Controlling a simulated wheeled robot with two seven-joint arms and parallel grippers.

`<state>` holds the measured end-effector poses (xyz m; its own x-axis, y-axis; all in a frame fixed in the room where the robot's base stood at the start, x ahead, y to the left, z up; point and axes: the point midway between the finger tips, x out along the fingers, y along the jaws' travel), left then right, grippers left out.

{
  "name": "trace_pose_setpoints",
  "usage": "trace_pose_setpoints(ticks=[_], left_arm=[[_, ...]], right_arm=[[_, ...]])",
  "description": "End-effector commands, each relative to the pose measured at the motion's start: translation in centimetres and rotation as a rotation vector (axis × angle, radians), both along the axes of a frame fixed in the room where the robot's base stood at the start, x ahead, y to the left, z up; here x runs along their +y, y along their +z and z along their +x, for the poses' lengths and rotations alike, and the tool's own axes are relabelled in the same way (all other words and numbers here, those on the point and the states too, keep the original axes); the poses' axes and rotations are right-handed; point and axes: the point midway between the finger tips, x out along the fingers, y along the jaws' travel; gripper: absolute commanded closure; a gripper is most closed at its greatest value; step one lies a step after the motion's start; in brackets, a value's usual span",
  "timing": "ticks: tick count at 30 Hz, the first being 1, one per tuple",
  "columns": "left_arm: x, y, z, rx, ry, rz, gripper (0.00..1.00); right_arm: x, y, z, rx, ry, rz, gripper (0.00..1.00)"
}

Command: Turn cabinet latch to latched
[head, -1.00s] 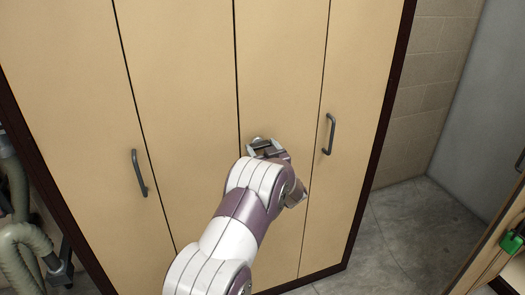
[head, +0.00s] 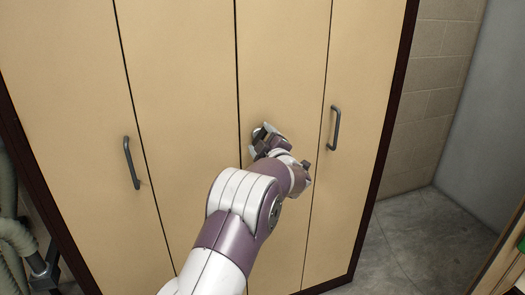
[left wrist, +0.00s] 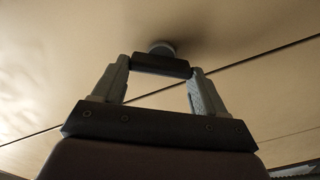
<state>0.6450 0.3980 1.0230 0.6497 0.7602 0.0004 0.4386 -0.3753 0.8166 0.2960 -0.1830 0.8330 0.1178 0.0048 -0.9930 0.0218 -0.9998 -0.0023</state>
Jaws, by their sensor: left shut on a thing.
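The cabinet (head: 180,70) is tan with tall closed doors and a dark frame. My left gripper (head: 265,138) is up against the doors, just right of the middle seam. In the left wrist view my left gripper (left wrist: 160,68) has its two grey fingers at either end of a short dark bar, the latch (left wrist: 160,64). A round grey base (left wrist: 162,47) shows behind the bar. The bar lies at a slant to the door seam. In the head view the gripper hides most of the latch. My right gripper is not in view.
Dark bar handles stand on the left door (head: 131,163) and the right door (head: 334,128), the latter to the right of my gripper. Grey-green hoses (head: 15,240) are at the lower left. Grey floor (head: 415,235) is clear at the right.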

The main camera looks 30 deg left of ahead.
Motion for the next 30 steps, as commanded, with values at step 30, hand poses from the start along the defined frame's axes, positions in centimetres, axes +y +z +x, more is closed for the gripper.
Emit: trace_pose_setpoints(ticks=[30], left_arm=[[0.0, -0.6, -0.1, -0.470, 0.000, -0.406, 0.58]], right_arm=[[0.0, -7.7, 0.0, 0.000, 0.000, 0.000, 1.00]])
